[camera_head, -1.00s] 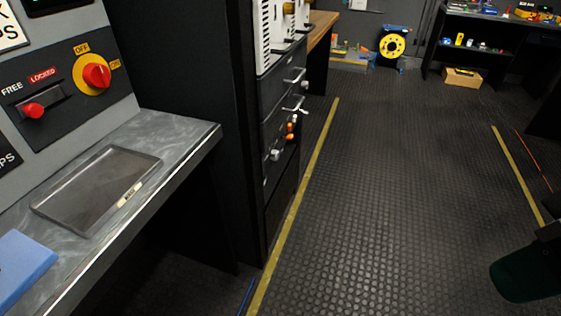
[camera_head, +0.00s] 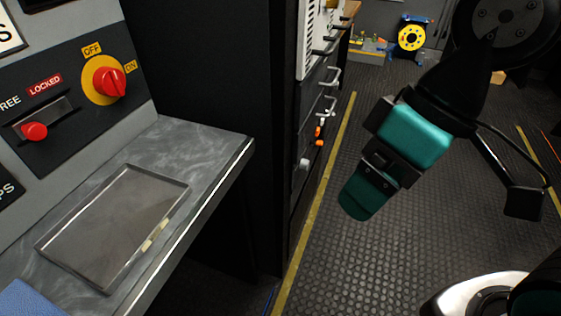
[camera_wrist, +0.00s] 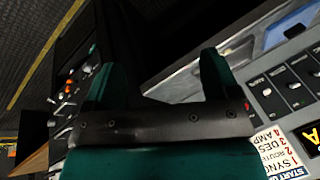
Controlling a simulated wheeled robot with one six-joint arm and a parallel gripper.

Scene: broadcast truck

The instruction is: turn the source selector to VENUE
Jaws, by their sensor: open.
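No control marked as a source selector or VENUE can be made out in either view. My gripper (camera_head: 362,198) is in the right half of the head view, above the floor and apart from the console. In the wrist view its two teal fingers (camera_wrist: 158,66) stand apart with nothing between them. A red rotary knob (camera_head: 109,82) on a yellow disc, marked OFF and ON, sits on the console panel at the upper left of the head view. It points towards the right. My gripper is well to the right of it.
A red-handled slide (camera_head: 34,131) marked LOCKED is left of the knob. A shallow grey tray (camera_head: 75,245) lies on the worktop (camera_head: 215,155). A dark rack with handles (camera_head: 318,110) stands beyond. The wrist view shows a button panel (camera_wrist: 285,88) at right.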

